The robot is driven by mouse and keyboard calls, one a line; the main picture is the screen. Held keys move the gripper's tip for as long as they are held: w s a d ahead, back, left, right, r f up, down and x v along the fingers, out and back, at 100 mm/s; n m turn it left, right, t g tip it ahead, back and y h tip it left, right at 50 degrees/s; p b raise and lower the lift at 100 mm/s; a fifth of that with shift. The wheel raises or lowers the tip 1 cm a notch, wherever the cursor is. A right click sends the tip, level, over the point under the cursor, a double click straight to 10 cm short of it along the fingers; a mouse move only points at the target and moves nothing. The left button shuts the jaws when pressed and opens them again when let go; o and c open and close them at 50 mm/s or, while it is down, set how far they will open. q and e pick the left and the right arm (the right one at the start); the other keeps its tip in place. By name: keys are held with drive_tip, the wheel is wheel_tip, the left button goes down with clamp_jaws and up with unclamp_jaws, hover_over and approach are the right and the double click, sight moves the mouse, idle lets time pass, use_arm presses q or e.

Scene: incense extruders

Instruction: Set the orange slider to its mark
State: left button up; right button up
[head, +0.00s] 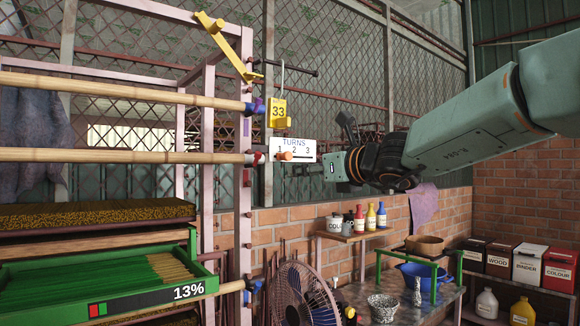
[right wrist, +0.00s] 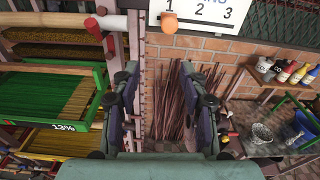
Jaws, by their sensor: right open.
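The orange slider (head: 286,156) sits at the lower edge of a white plate (head: 307,146) marked TURNS 1 2 3. In the right wrist view the orange slider (right wrist: 169,22) is below the 1 of the white plate (right wrist: 215,20), at the top of the picture. My right gripper (head: 343,152) is just right of the plate in the head view, apart from the slider. In the right wrist view my right gripper (right wrist: 160,98) has its fingers wide apart with nothing between them. My left gripper is not in view. I cannot make out a separate mark on the plate.
A yellow tag 33 (head: 279,113) hangs just above the plate, below a yellow lever (head: 228,48). A pink post (head: 243,200) and bamboo poles (head: 110,156) stand left. A fan (head: 302,296) and a table with bowls (head: 425,245) are lower down. The space right of the plate holds my arm.

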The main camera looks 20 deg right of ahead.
sight(290, 157)
drive_tip(key=shift+m+t, duration=0.3)
drive_tip(key=shift+t, duration=0.1)
drive_tip(key=w+a+r+p, duration=0.1)
drive_tip(key=w, duration=0.1)
drive_tip(key=w+a+r+p, duration=0.1)
drive_tip(key=w, duration=0.1)
drive_tip(key=w+a+r+p, duration=0.1)
drive_tip(key=w, duration=0.2)
drive_tip(key=shift+r, duration=0.35)
drive_tip(key=shift+w+d+f, duration=0.1)
drive_tip(key=shift+d, duration=0.05)
drive_tip(key=shift+s+d, duration=0.25)
drive_tip(key=shift+d, duration=1)
drive_tip(key=shift+w+a, duration=0.25)
drive_tip(key=shift+a, duration=0.9)
drive_tip(key=c, duration=0.5)
drive_tip(key=shift+w+d+f, duration=0.1)
drive_tip(key=shift+d+f, duration=0.15)
drive_tip(key=shift+d, duration=0.55)
clamp_jaws()
drive_tip(key=shift+a+r, duration=0.1)
drive_tip(key=shift+a, duration=0.4)
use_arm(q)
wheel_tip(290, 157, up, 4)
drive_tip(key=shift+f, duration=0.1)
use_arm(e)
drive_tip(key=shift+d, duration=0.25)
